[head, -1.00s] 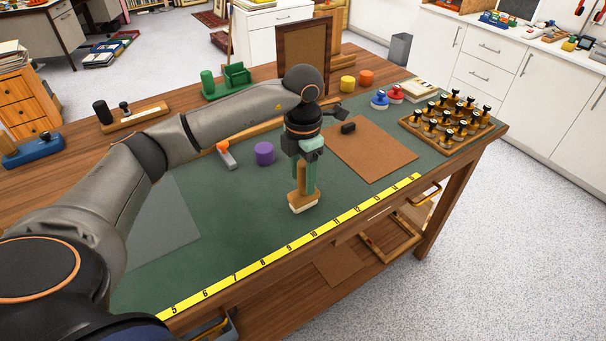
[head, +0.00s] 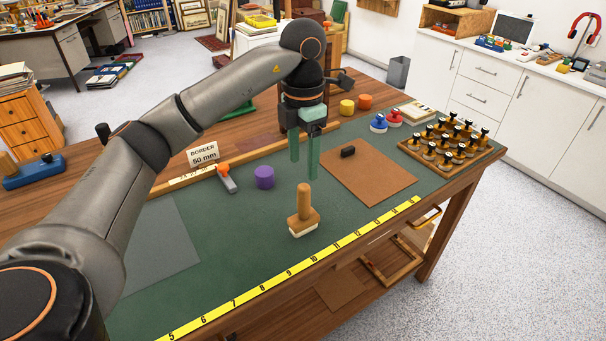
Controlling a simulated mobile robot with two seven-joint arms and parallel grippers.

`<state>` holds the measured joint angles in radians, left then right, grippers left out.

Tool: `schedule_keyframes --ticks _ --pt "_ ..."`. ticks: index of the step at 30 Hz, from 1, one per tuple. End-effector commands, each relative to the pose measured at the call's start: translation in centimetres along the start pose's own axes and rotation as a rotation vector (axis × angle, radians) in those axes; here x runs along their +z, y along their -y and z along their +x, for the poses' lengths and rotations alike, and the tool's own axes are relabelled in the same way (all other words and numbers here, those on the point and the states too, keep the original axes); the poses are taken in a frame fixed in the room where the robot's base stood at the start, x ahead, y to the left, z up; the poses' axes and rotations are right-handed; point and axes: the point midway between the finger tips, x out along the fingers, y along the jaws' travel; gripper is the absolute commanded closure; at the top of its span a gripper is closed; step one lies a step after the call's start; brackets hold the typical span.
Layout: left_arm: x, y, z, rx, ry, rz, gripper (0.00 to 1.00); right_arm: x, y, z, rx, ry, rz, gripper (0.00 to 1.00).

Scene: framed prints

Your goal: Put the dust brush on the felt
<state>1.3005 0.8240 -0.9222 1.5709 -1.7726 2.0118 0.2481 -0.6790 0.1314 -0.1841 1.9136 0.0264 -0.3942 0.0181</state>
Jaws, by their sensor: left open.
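The dust brush (head: 304,213) has an upright tan wooden handle on a wooden block with pale bristles below. It stands on the green bench mat (head: 245,235), behind the yellow ruler. My left gripper (head: 304,178) is open and empty directly above the brush, its two green fingers pointing down with the tips above the handle. A brown square sheet (head: 375,185) lies right of the brush with a small black block on it. A flat grey square (head: 160,240) lies on the mat at the left. I cannot tell for certain which square is the felt. My right gripper is out of view.
A rack of several stamps (head: 450,145) is at the right. The yellow ruler (head: 300,262) runs along the front edge. The mat around the brush is clear.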

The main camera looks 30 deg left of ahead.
Motion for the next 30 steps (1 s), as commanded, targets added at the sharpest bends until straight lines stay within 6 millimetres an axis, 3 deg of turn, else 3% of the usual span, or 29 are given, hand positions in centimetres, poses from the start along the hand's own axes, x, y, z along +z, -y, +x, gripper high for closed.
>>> schedule_keyframes --ticks 5,8,11,12,14,15,18,21,25,28,30 --pt "0.3 0.7 -0.4 -0.026 0.005 0.014 0.36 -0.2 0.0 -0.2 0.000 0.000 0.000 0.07" --pt "1.3 3.8 1.7 -0.137 0.029 0.069 0.36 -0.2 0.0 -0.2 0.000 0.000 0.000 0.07" --pt "2.5 9.9 4.7 -0.360 0.082 0.140 0.36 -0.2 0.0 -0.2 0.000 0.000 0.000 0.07" --pt "2.9 12.8 5.7 -0.475 0.109 0.159 0.36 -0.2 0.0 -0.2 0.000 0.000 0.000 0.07" --pt "3.3 17.3 6.6 -0.661 0.153 0.170 0.36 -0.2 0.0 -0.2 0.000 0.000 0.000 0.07" --pt "3.4 19.9 6.7 -0.785 0.182 0.160 0.36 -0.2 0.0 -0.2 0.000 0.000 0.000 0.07" --pt "3.8 25.4 6.0 -1.091 0.254 0.084 0.36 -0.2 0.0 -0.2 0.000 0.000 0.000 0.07" --pt "4.4 28.7 4.5 -1.384 0.318 -0.069 0.36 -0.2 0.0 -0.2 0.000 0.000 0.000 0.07" --pt "5.8 29.4 3.1 -1.710 0.390 -0.383 0.36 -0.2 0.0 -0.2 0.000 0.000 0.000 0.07" --pt "6.9 27.6 3.7 -1.901 0.426 -0.705 0.36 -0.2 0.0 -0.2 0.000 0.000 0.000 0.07" --pt "7.4 25.5 5.4 -1.993 0.439 -0.967 0.36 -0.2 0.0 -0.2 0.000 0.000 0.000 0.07"
